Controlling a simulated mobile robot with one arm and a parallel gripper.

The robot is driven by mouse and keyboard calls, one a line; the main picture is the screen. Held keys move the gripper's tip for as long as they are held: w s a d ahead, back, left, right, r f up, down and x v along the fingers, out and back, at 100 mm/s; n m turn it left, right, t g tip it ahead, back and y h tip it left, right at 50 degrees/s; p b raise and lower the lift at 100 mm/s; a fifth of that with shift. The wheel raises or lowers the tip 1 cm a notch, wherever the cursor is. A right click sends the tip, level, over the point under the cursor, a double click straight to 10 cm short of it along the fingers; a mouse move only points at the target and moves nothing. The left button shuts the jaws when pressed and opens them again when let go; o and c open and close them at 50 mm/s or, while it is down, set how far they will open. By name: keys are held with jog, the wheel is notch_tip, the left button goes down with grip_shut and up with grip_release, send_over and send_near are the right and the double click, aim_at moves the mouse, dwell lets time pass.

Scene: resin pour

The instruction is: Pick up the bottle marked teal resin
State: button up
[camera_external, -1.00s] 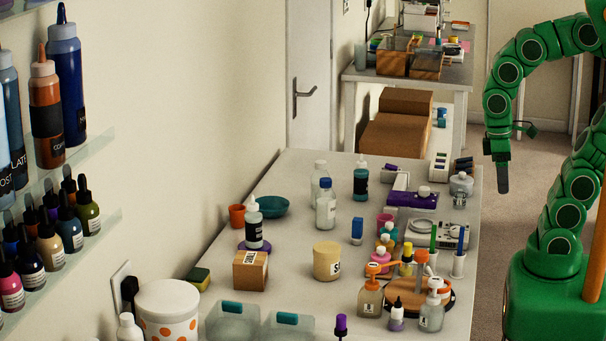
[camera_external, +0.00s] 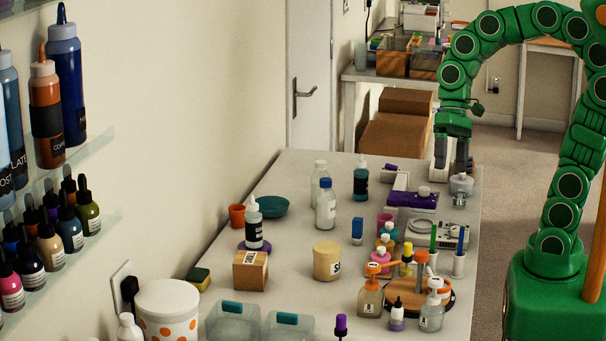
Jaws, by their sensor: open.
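No label reading teal resin is legible in this view. A white-topped bottle with a dark band (camera_external: 254,225) stands on a purple disc at the left. I cannot tell which one is marked teal resin. My gripper (camera_external: 452,169) hangs pointing down at the table's far right corner, its two fingers apart and nothing visible between them. It is to the right of the dark teal bottle, close to a small grey-lidded jar (camera_external: 461,187).
A purple device (camera_external: 411,200) lies between the dark teal bottle and my gripper. A clear bottle (camera_external: 320,176) and a blue-capped bottle (camera_external: 326,208) stand left of the dark teal one. A teal bowl (camera_external: 273,207) is further left. The table (camera_external: 300,300) has bare room at centre front.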

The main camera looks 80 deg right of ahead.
jog(key=w+d+r+m+t+y, duration=0.1)
jog(key=w+d+m+t+y, duration=0.15)
jog(key=w+d+m, duration=0.45)
jog(key=w+d+m+t+y, duration=0.2)
jog(key=w+d+m+t, duration=0.15)
jog(key=w, duration=0.55)
jog(key=w+d+f+m+t+h, duration=0.1)
jog(key=w+d+m+t, duration=0.2)
jog(key=d+m, duration=0.55)
jog(key=w+d+f+m+t+h, duration=0.1)
jog(key=w+d+m+t, duration=0.25)
jog(key=d, duration=1.05)
send_near(355, 177)
jog(key=w+a, duration=0.1)
jog(key=w, duration=0.1)
jog(key=shift+w+a+f+g, duration=0.25)
jog(key=shift+w+a, duration=0.1)
jog(key=shift+w, duration=0.2)
jog(key=shift+w+a+f+g, duration=0.2)
jog(key=shift+w+a, duration=0.15)
jog(key=shift+w, duration=0.2)
jog(key=shift+w+a+f, duration=0.25)
jog(key=shift+w+f, duration=0.25)
jog(key=shift+w, duration=0.25)
jog(key=shift+w+a+f, duration=0.3)
jog(key=shift+w+f, duration=0.2)
jog(key=shift+w, duration=0.2)
jog(key=shift+x, duration=0.75)
